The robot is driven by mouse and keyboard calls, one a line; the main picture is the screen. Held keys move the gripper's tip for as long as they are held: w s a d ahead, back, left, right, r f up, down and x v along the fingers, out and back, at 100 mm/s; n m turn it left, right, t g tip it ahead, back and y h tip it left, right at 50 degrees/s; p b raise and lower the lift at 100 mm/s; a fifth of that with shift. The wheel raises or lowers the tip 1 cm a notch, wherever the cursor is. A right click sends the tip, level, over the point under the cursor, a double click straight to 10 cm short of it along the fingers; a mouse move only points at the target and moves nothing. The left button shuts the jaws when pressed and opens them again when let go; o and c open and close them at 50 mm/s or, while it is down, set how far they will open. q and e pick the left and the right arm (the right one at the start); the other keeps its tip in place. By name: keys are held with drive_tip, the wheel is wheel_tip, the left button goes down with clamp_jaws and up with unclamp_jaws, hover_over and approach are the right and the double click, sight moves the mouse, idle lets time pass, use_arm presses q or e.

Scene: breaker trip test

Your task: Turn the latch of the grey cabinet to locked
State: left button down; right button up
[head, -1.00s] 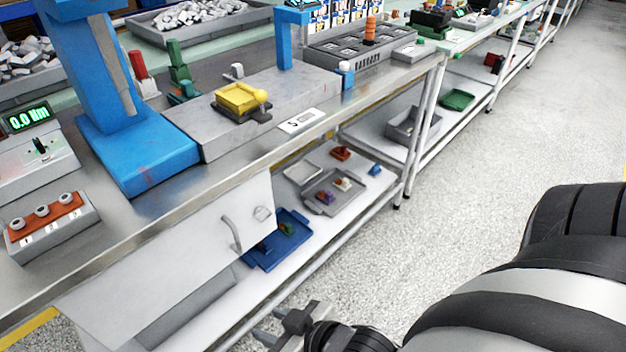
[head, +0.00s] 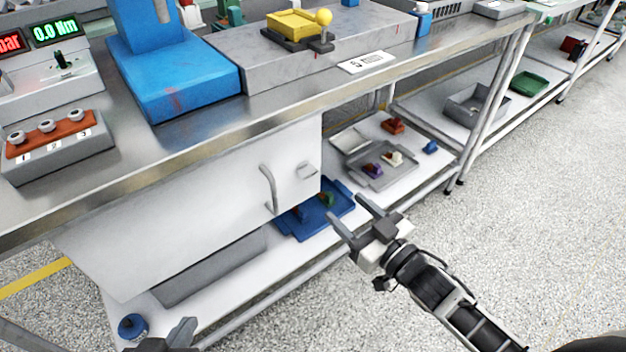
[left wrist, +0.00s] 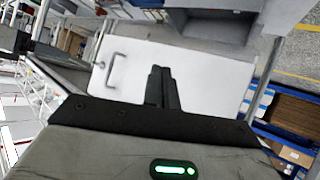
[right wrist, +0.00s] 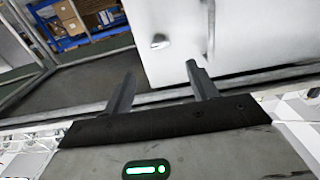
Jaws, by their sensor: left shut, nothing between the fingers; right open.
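The grey cabinet (head: 200,210) hangs under the bench with its pale door closed. A bar handle (head: 268,190) is on the door, and the small latch (head: 307,170) sits right of it near the door's edge. The latch also shows in the right wrist view (right wrist: 160,42); I cannot tell its setting. My right gripper (head: 346,207) is open and empty, to the right of and below the latch, apart from it. My left gripper (head: 184,326) is shut and empty at the bottom of the head view; its closed fingers (left wrist: 160,85) show before the door (left wrist: 190,75) in the left wrist view.
A lower shelf holds a blue tray (head: 290,225) and a grey tray (head: 380,178) close behind my right gripper. The bench edge (head: 230,125) overhangs the cabinet. Open floor (head: 530,220) lies to the right.

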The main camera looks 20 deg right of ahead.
sight(311, 175)
drive_tip(key=b+x, duration=0.1)
drive_tip(key=x, duration=1)
drive_tip(key=shift+w+f+b, duration=0.1)
drive_tip(key=shift+w+b, duration=0.1)
drive_tip(key=shift+b, duration=0.1)
drive_tip(key=shift+w+a, duration=0.2)
drive_tip(key=shift+w, duration=0.2)
use_arm(q)
drive_tip(key=f, duration=0.2)
drive_tip(key=d+f, duration=0.1)
drive_tip(key=shift+w+f+g, duration=0.25)
drive_tip(key=shift+w+g, duration=0.1)
drive_tip(key=shift+g, duration=0.05)
use_arm(e)
drive_tip(key=c, duration=1)
